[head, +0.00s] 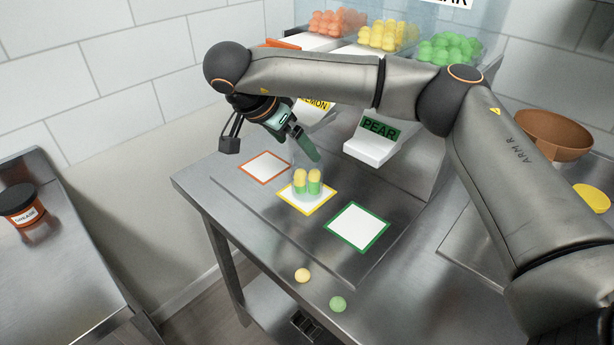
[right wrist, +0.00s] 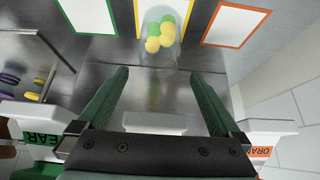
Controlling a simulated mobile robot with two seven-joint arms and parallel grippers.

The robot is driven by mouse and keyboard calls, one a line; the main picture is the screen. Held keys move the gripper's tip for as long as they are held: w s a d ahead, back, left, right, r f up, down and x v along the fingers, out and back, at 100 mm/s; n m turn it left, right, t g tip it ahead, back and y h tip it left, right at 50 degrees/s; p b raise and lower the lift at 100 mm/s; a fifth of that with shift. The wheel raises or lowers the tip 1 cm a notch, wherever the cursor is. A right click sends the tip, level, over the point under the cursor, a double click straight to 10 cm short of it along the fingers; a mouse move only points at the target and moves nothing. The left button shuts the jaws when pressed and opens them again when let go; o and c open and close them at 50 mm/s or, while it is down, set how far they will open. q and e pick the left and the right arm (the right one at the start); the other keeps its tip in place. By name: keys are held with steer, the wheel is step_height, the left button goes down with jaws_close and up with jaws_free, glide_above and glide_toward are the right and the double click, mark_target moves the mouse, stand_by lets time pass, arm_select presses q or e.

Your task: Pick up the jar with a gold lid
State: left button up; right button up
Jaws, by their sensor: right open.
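A clear glass vessel (head: 306,186) holding yellow and green balls stands upright on the yellow-edged square (head: 311,208); I cannot make out a gold lid on it. It also shows at the top of the right wrist view (right wrist: 160,38). My right gripper (head: 307,146) is open and empty, just behind the vessel, partly overlapping it in the head view. In the right wrist view its two green fingers (right wrist: 160,75) are spread, with the vessel beyond their tips. A dark-lidded jar with a red label (head: 22,206) stands on the left table. My left gripper is not in view.
Orange-edged (head: 265,167) and green-edged (head: 357,228) squares flank the yellow one. Chutes marked LEMON and PEAR (head: 378,129) stand behind. A yellow ball (head: 303,275) and a green ball (head: 338,304) lie near the front edge. A brown bowl (head: 553,137) and a yellow disc (head: 592,197) are at right.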

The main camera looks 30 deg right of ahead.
mark_target(307, 175)
steer(key=x, duration=0.4)
steer(key=shift+d+f, duration=0.25)
steer(key=shift+d, duration=0.1)
jaws_close()
stand_by(0.5)
